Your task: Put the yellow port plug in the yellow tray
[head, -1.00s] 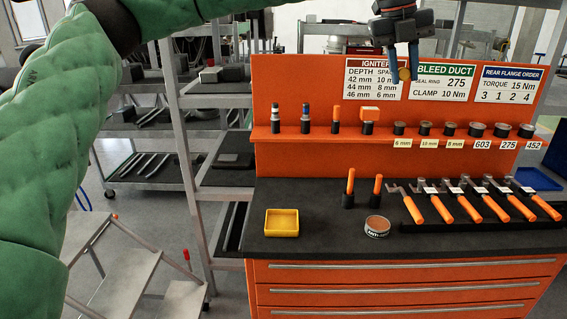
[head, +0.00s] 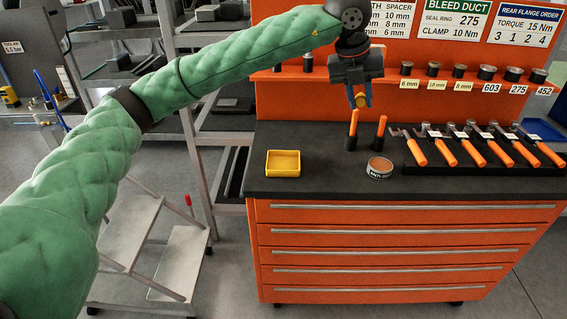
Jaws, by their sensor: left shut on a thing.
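My left gripper (head: 360,100) points down over the back of the dark bench top, in front of the orange back panel. It is shut on a small yellow port plug (head: 360,100), of which only a little shows between the fingertips. The yellow tray (head: 283,170) sits on the left part of the bench top, and its inside looks empty. The gripper is above it and to its right, behind two orange-handled tools. My right gripper is not in view.
Two upright orange-handled tools (head: 380,132) stand just below my left gripper. A round tin (head: 379,168) is right of the tray. A rack of orange-handled tools (head: 470,150) fills the right side. The bench top (head: 325,165) is bare between tray and tin.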

